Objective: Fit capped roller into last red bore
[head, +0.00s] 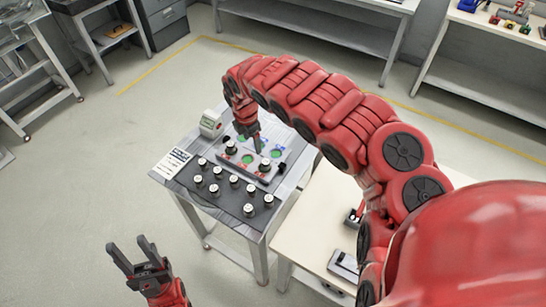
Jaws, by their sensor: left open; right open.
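A grey fixture block (258,180) with green and red marks sits on a small table (184,200). Capped rollers with pale tops stand at the block, one at its left (231,147) and one at its right (264,164). Several more capped rollers (214,189) stand upright on the dark mat in front. My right gripper (257,149) points down just above the block, between these two rollers, open; I see nothing held in it. The arm hides part of the block's back. The red bores are too small to tell which are filled. My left gripper (134,258) is open and empty, away from the table.
A white device (210,123) stands at the table's back left, and a printed label sheet (171,163) lies at its left edge. A pale bench (305,225) with metal parts stands close to the right. Shelves and carts line the back. Floor at left is clear.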

